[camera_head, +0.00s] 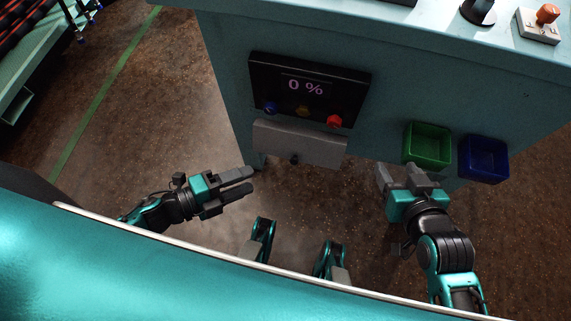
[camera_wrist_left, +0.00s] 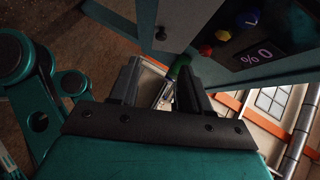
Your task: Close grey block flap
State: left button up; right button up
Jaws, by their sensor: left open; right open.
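The grey flap (camera_head: 300,142) is a flat panel with a dark knob near its lower edge. It sticks out from the teal cabinet front, just below the black display box, and looks open. In the left wrist view the flap (camera_wrist_left: 187,20) shows at the top, with its dark knob. My left gripper (camera_head: 249,180) is open and empty, to the lower left of the flap and apart from it. Its fingers also show in the left wrist view (camera_wrist_left: 160,75). My right gripper (camera_head: 398,174) is open and empty, right of the flap and below the green bin.
The black display box (camera_head: 310,88) reads 0 % and carries blue, yellow and red plugs. A green bin (camera_head: 428,145) and a blue bin (camera_head: 484,159) hang on the cabinet (camera_head: 420,85) at right.

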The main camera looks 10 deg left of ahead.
aim_at(293, 163)
pick_arm(q)
jog(key=b+x, duration=0.1)
jog(key=x, duration=1)
jog(key=shift+w+d+f+b, duration=0.1)
jog(key=shift+w+d+b, duration=0.1)
jog(key=shift+b, duration=0.15)
grip_shut()
